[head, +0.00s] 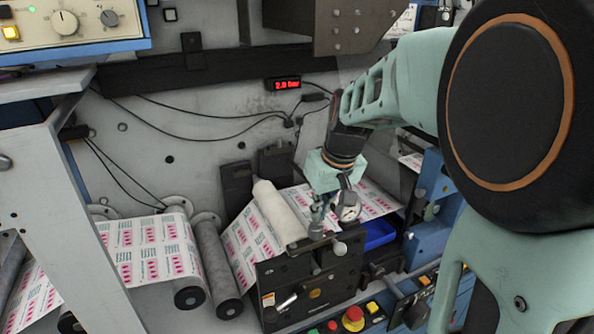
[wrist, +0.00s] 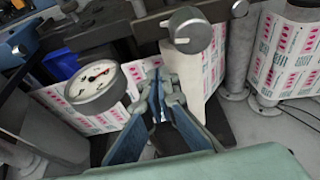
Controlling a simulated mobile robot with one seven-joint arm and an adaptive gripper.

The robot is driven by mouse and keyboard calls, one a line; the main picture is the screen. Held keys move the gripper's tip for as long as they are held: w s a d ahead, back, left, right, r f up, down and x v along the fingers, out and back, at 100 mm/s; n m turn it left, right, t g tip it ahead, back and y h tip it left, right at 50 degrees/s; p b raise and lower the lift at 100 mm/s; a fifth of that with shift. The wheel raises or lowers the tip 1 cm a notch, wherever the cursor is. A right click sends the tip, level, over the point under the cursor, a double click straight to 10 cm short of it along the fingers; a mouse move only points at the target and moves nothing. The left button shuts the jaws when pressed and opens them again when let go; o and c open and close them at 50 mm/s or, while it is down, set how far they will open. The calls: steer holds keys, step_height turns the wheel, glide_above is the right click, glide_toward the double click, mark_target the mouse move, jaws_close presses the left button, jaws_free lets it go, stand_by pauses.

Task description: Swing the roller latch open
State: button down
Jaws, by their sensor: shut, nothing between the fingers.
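My gripper (head: 318,222) is at the end of my arm, pointing down above the black block (head: 330,287) at the near end of the white roller (head: 278,212). In the wrist view its fingers (wrist: 160,88) are together and hold nothing. A grey bar with a round knob (head: 340,248), which looks like the roller latch, lies across the top of the block just below the fingertips. The bar and knob also show in the wrist view (wrist: 187,30), apart from the fingertips. My gripper partly hides the bar in the head view.
A round dial gauge (wrist: 95,82) stands close beside my fingers. Printed web (head: 160,248) runs over rollers to the left. A red button (head: 353,314) is in front on the panel.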

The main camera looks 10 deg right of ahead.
steer(key=s, duration=0.2)
steer(key=s+d, duration=0.1)
steer(key=shift+s+d+r, duration=0.1)
steer(key=shift+s+r, duration=0.05)
steer(key=shift+r, duration=0.1)
